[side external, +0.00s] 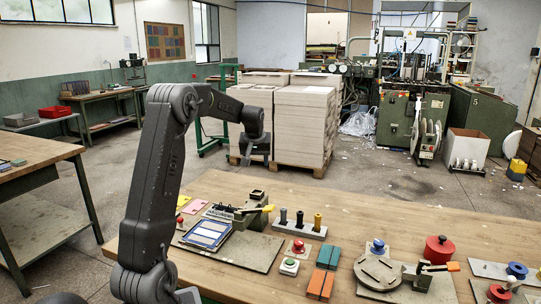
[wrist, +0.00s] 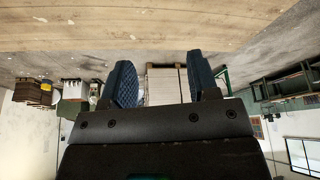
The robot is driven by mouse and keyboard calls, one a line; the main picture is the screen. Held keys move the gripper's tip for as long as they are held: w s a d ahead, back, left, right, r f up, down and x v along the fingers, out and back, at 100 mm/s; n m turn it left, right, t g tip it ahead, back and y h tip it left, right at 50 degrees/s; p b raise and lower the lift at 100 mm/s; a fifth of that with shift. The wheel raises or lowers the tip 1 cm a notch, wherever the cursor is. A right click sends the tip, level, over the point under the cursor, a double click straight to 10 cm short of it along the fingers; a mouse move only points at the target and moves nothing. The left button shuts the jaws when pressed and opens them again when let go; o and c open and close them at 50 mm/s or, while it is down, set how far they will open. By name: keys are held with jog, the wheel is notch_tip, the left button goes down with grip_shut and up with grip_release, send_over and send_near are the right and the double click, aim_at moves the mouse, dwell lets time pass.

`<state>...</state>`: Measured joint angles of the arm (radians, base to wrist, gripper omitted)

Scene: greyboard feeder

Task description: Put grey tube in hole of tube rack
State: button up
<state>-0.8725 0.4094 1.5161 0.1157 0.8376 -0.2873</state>
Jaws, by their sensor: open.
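A light grey tube rack (side external: 305,232) lies on the wooden table in the side view, right of the middle. Which of the two dark ones is the grey tube I cannot tell for sure. The holes are too small to see. My gripper (side external: 257,158) hangs high above the table, left of the rack and apart from it. In the wrist view its two fingers (wrist: 161,75) are spread with nothing between them.
Push buttons (side external: 290,265), orange and green blocks (side external: 322,283), a round disc plate (side external: 378,272) and a red knob (side external: 438,249) stand in front and to the right.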

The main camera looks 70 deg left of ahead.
notch_tip(320, 180, down, 8)
jog(key=shift+f, duration=0.2)
jog(key=v, duration=1.4)
jog(key=d+r+m+t, duration=0.1)
jog(key=d+r+m, duration=0.1)
jog(key=d, duration=0.8)
jog(key=shift+w+r+m, duration=0.25)
jog(key=shift+w+m, duration=0.05)
jog(key=shift+w, duration=0.15)
jog(key=s+d+m+t+h, duration=0.1)
jog(key=s+d+m, duration=0.1)
jog(key=d, duration=0.6)
jog(key=s+d+m+t+h, duration=0.1)
jog(key=s+d+m, duration=0.15)
jog(key=d, duration=0.65)
jog(key=s+d+f+m+h, duration=0.2)
jog(key=s+d+m, duration=0.3)
jog(key=s+d, duration=0.5)
jog(key=shift+d+f+t, duration=0.3)
jog(key=shift+d+f, duration=0.25)
jog(key=shift+d, duration=0.05)
